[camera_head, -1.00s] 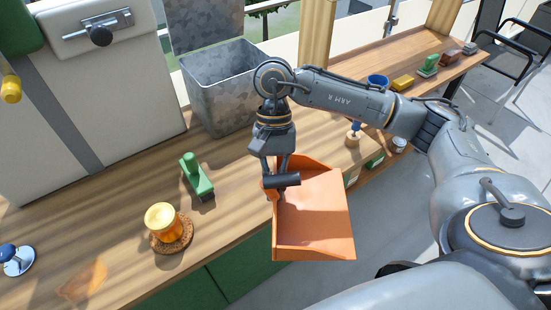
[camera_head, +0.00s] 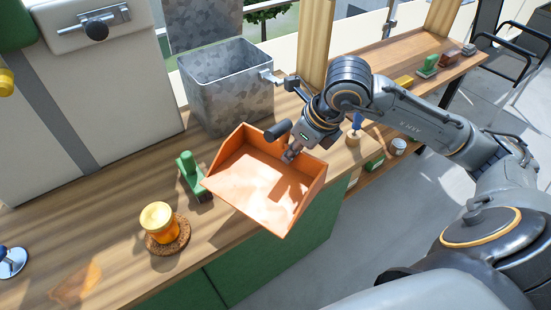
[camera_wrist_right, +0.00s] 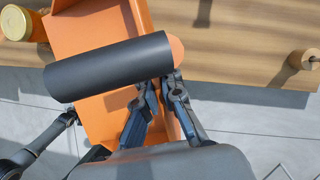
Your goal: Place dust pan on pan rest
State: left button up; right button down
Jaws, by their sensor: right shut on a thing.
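The orange dust pan (camera_head: 250,178) with a black cylindrical handle (camera_head: 278,130) hangs over the front edge of the workbench in the head view, its open tray facing up and toward the lower left. My right gripper (camera_head: 291,154) is shut on the dust pan at its back, near the handle. In the right wrist view the fingers (camera_wrist_right: 160,90) are at the handle (camera_wrist_right: 110,68), with the orange tray (camera_wrist_right: 85,35) behind it. I cannot make out which thing is the pan rest. My left gripper is not in view.
A grey metal bin (camera_head: 228,95) stands behind the pan. A green-handled brush (camera_head: 190,170) and a honey jar (camera_head: 158,216) on a cork coaster (camera_head: 168,243) are to its left on the workbench (camera_head: 100,225). A wooden post (camera_head: 318,45) rises behind.

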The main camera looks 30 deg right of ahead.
jog(key=w+d+f+m+p, duration=0.1)
jog(key=w+d+f, duration=0.1)
jog(key=w+d, duration=0.1)
jog(key=w+d+f+m+h+p, duration=0.1)
jog(key=w+d+f, duration=0.2)
jog(key=w, duration=0.1)
jog(key=w+d+f+m+p, duration=0.1)
jog(key=w+d+f+m, duration=0.1)
jog(key=w+d+f, duration=0.1)
jog(key=shift+w+d+h+p, duration=0.3)
jog(key=shift+w+d, duration=0.15)
jog(key=shift+w, duration=0.05)
jog(key=shift+w+f, duration=0.15)
jog(key=shift+f, duration=0.1)
jog(key=f+p, duration=0.1)
jog(key=f, duration=0.2)
jog(key=shift+w+d+p, duration=0.1)
jog(key=shift+d+p, duration=0.1)
jog(key=shift+p, duration=0.15)
jog(key=shift+f, duration=0.25)
jog(key=shift+f, duration=0.1)
jog(key=c, duration=1.5)
grip_release()
